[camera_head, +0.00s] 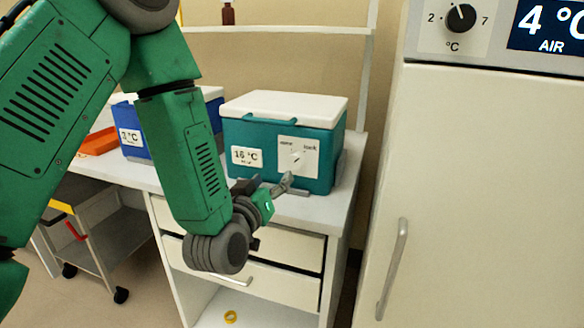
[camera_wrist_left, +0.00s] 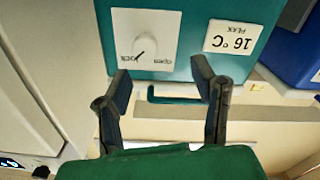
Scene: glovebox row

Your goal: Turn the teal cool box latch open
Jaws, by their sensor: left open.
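The teal cool box (camera_head: 270,145) with a white lid stands on the bench, labelled 16 °C. Its white latch (camera_head: 297,157) is on a pale plate on the front, marked open and lock. The left wrist view shows the box upside down, with the latch (camera_wrist_left: 147,45) pointing to the lock mark. My left gripper (camera_head: 268,183) is in front of and below the latch plate. Its two fingers (camera_wrist_left: 162,82) are spread and empty, apart from the latch. My right gripper is not in view.
A blue cool box (camera_head: 136,140) stands left of the teal one, partly behind my left arm. An orange tray (camera_head: 98,142) lies farther left. A tall cream cabinet (camera_head: 480,180) with a handle stands at right. Drawers (camera_head: 240,268) are under the bench.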

